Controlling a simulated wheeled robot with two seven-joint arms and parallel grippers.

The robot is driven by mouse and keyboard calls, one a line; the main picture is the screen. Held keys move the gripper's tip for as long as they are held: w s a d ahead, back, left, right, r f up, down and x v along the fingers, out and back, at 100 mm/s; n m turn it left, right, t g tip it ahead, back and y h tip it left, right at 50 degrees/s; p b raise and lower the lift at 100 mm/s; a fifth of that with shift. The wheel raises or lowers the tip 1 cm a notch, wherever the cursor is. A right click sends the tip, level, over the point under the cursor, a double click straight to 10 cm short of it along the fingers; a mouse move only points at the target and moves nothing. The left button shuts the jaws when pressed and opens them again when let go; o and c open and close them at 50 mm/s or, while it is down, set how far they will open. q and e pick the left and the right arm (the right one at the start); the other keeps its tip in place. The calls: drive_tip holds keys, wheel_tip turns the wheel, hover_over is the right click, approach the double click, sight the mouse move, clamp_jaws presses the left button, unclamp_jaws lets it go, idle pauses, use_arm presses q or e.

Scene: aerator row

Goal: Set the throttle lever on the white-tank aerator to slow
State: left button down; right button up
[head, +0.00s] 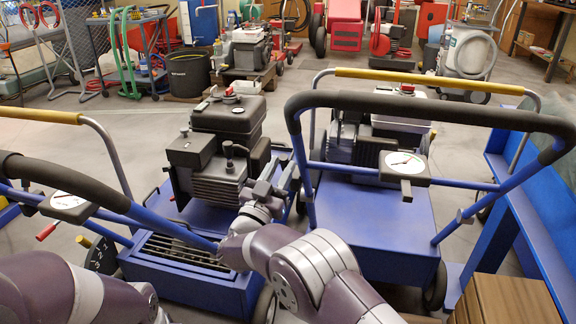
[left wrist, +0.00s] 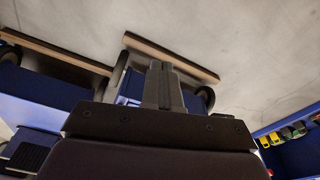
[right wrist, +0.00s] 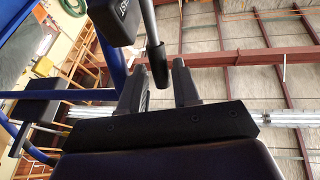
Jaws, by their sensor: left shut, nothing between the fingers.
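The white-tank aerator (head: 372,230) stands right of centre in the head view, its white tank (head: 402,123) partly behind its handle. A round dial on a box (head: 405,166) sits on the handle, with a dark stub below. My right gripper (head: 277,183) is beside the dark engine of the left aerator. In the right wrist view my right gripper (right wrist: 165,85) is open. My left gripper (left wrist: 162,85) is shut and empty.
The black-tank aerator (head: 190,285) stands at left, with a dial (head: 68,201) and red-tipped lever (head: 46,231). A wooden box (head: 510,295) and blue frame (head: 545,235) bound the right. Open floor (head: 110,135) lies behind; more machines line the back.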

sight(282, 165)
drive_tip(key=b+x, duration=0.1)
drive_tip(key=x, duration=0.3)
drive_tip(key=shift+f, duration=0.1)
drive_tip(key=shift+w+r, duration=0.1)
drive_tip(key=shift+r, duration=0.1)
clamp_jaws()
drive_tip(key=g+p, duration=0.1)
drive_tip(key=p, duration=0.3)
drive_tip(key=shift+w+d+r+n+y, duration=0.1)
drive_tip(key=shift+w+r+n+y, duration=0.2)
drive_tip(key=shift+w+r, duration=0.1)
drive_tip(key=shift+f, duration=0.45)
unclamp_jaws()
